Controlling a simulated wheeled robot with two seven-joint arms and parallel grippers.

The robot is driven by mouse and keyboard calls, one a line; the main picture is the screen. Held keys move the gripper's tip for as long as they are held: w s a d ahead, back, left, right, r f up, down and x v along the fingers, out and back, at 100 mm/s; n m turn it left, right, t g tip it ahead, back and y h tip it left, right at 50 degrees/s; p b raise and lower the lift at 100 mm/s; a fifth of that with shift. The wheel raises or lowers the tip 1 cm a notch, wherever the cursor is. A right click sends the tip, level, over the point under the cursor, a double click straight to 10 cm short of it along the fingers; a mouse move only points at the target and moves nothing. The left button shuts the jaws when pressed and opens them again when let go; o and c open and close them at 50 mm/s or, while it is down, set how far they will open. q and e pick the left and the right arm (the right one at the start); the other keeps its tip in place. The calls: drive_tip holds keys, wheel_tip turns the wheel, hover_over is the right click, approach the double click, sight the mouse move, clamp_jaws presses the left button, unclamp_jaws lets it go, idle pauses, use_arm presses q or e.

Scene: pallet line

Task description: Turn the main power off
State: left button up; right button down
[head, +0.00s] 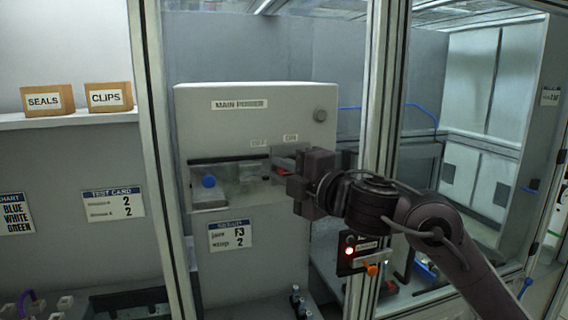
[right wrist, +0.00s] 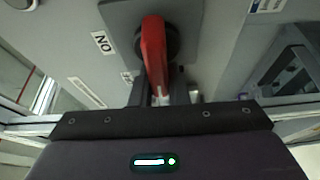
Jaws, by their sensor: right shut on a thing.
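The main power box (head: 250,118) is grey, with a MAIN POWER label on top and OFF and ON labels on its front. Its red switch handle shows large in the right wrist view (right wrist: 153,48), mounted on a dark round hub on a grey plate. The ON label (right wrist: 103,42) is beside the handle there. My right gripper (head: 284,172) is at the box front under the ON label, shut on the red handle, with its fingers on either side of it. The gripper hides most of the handle in the head view. My left gripper is not in view.
Frame posts (head: 166,150) stand on both sides of the box. A small panel with a lit red lamp (head: 349,251) hangs below my right arm. SEALS (head: 47,99) and CLIPS (head: 108,96) boxes stand on a left shelf.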

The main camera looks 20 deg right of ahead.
drive_tip(key=shift+f+n, duration=0.15)
drive_tip(key=shift+n, duration=0.25)
drive_tip(key=c, duration=1.4)
unclamp_jaws()
drive_tip(key=b+v, duration=0.2)
drive_tip(key=v, duration=0.5)
drive_tip(key=shift+s, duration=0.35)
drive_tip(key=shift+d, duration=0.2)
